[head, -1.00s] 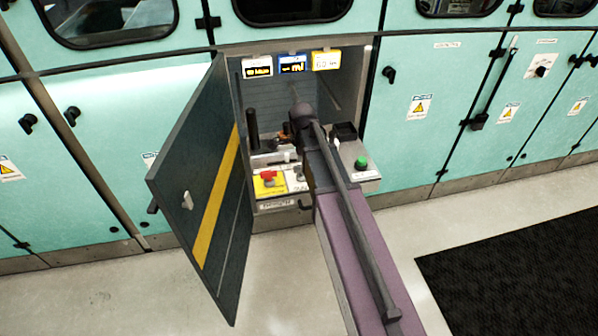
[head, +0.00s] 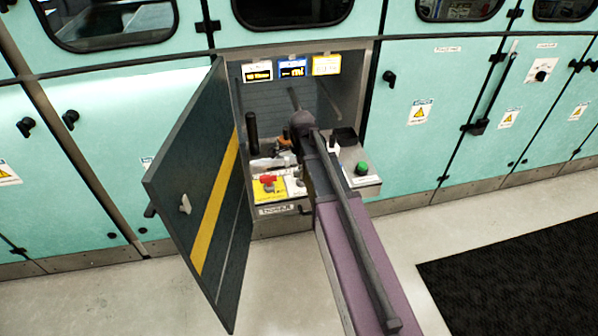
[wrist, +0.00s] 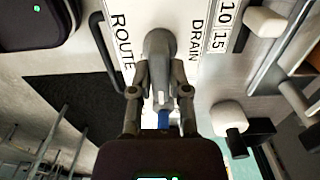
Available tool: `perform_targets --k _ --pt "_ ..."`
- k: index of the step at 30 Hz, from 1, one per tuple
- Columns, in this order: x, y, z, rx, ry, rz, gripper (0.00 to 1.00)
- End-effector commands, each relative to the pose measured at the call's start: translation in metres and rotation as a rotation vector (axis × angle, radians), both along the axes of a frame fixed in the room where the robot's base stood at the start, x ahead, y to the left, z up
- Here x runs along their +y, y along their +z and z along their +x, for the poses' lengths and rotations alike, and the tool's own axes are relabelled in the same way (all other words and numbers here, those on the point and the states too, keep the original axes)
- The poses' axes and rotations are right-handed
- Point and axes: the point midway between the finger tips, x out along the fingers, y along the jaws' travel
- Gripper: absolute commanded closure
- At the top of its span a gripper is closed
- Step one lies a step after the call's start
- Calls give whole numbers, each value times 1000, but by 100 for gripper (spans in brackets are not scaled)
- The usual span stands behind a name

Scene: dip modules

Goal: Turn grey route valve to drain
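The grey route valve (wrist: 159,48) shows in the wrist view as a rounded grey handle on a white panel, between the printed words ROUTE and DRAIN. My gripper (wrist: 160,72) has one finger on each side of the handle, and the fingertips appear to close against it. A small blue part (wrist: 163,119) shows between the fingers, nearer my palm. In the head view my arm reaches into the open cabinet bay (head: 368,95) and hides the valve and most of the gripper.
The dark cabinet door (head: 190,165) stands open at left. A red knob on a yellow plate (head: 268,183), a green button (head: 361,168) and a black upright handle (head: 252,135) are around the arm. Three small displays (head: 292,68) hang above.

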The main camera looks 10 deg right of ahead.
Motion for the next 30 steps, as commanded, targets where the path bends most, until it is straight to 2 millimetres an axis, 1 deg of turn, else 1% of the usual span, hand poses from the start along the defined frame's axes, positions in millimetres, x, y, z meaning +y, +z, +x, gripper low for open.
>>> perform_targets --k 1,2,3,6,14,23,30 --pt "0 0 0 1 0 0 100" --pt "11 0 0 1 3 1 100" --pt "7 0 0 1 2 2 100" --pt "3 0 0 1 6 2 100" --pt "-1 0 0 1 64 -2 100" --pt "-3 0 0 1 249 -6 100" --pt "-3 0 0 1 467 -6 100"
